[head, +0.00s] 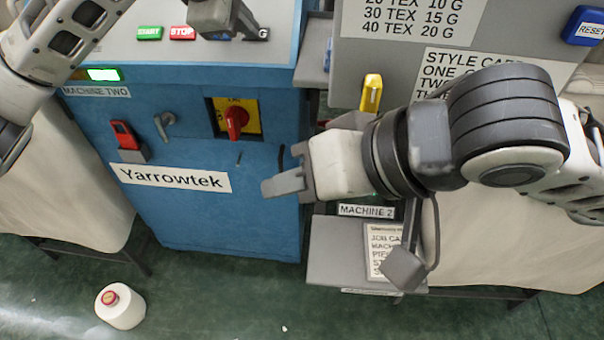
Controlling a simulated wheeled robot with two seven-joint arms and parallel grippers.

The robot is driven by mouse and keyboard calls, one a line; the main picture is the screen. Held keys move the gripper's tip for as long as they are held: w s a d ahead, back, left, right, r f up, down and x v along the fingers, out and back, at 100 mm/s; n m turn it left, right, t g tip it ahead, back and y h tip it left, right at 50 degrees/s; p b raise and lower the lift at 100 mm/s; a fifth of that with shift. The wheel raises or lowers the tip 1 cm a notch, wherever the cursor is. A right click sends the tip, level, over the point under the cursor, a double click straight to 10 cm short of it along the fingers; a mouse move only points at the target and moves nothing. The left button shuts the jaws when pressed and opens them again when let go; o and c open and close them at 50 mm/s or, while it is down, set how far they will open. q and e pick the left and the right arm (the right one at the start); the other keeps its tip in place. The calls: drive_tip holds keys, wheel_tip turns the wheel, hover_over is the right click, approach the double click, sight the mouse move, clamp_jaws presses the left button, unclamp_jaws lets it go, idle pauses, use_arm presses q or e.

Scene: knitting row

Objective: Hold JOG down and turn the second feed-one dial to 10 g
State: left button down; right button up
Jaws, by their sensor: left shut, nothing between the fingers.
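My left gripper (248,30) is shut and empty at the top of the blue machine's panel. Its dark fingertip is over the JOG button, of which only the end of the label (263,34) shows. Whether the button is pressed I cannot tell. My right gripper (284,178) is in front of the blue machine's right edge, its fingers pointing left. Its jaw opening is unclear from this angle. I see no feed-one dial that I can make out; my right arm covers part of the grey machine.
The blue machine (190,205) carries START (149,33) and STOP (182,33) buttons, a red knob (236,118) on a yellow plate and a red padlock (125,135). A yellow part (371,93) stands on the grey machine. A ledge (335,265) holds a card.

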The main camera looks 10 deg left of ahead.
use_arm(q)
drive_tip(key=shift+f, duration=0.1)
drive_tip(key=d+p+v, duration=0.1)
drive_tip(key=p+v, duration=0.1)
drive_tip(key=v, duration=0.4)
drive_tip(key=shift+d, duration=0.15)
idle(0.3)
drive_tip(key=v, duration=1.6)
drive_tip(key=shift+p, duration=0.45)
